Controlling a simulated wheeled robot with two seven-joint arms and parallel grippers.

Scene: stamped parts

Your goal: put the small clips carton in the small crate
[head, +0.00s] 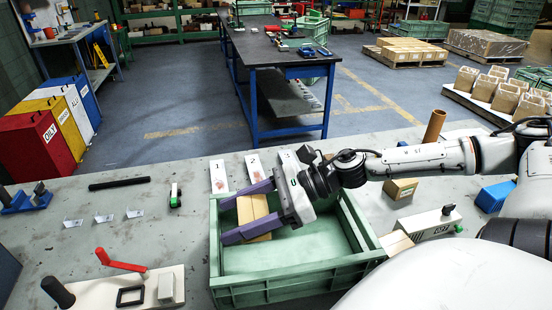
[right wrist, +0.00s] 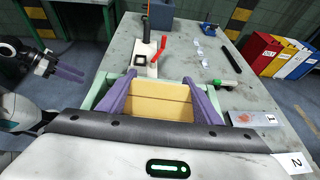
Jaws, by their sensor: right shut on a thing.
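The small crate (head: 300,281) is a green open box on the near workbench in the head view. My right gripper (head: 226,220) reaches into its left part from the right, its purple fingers shut on a tan carton (head: 254,214). The carton also shows between the fingers in the right wrist view (right wrist: 160,100). It is within the crate's outline; I cannot tell whether it touches the floor. No label is readable on it, so I cannot confirm that it is the clips carton. My left gripper (right wrist: 68,73) shows only in the right wrist view, apart from the crate; its opening is unclear.
Another tan carton (head: 401,188), a blue block (head: 494,195) and a white device (head: 430,222) stand right of the crate. A fixture with a red handle (head: 122,262) lies to the left. Numbered plates (head: 219,176) lie behind the crate.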

